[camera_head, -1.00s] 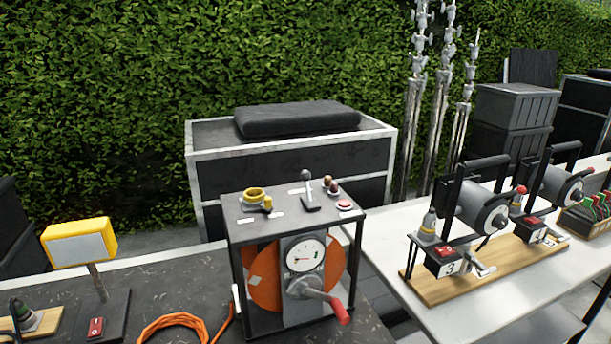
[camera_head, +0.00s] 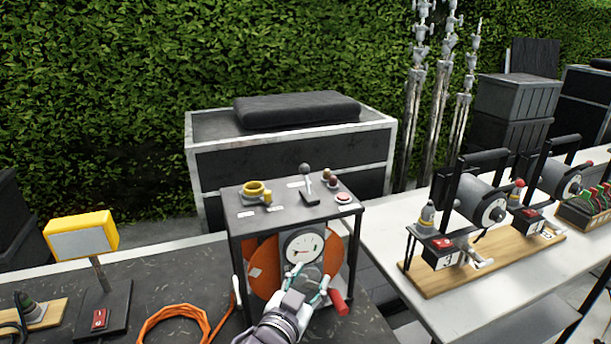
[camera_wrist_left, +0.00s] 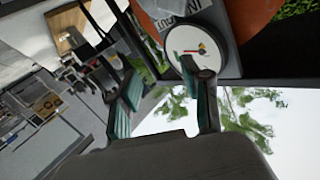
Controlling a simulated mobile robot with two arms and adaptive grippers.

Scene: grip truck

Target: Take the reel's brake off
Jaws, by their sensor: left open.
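The reel stands in a dark frame (camera_head: 235,235) on the dark table, with an orange drum (camera_head: 263,268) inside. A white dial (camera_head: 303,247) is on its front, and below it a crank with a red handle (camera_head: 338,303). I cannot tell which part is the brake. My left gripper (camera_head: 309,278) is open in front of the crank's hub, just below the dial. In the left wrist view, the dial (camera_wrist_left: 192,45) shows beyond the fingers.
A yellow lamp (camera_head: 82,241) on a post and an orange cable (camera_head: 172,318) are left of the reel. On the white table at right, smaller reels (camera_head: 480,203) stand on a wooden board (camera_head: 440,283). A dark case (camera_head: 290,160) stands behind.

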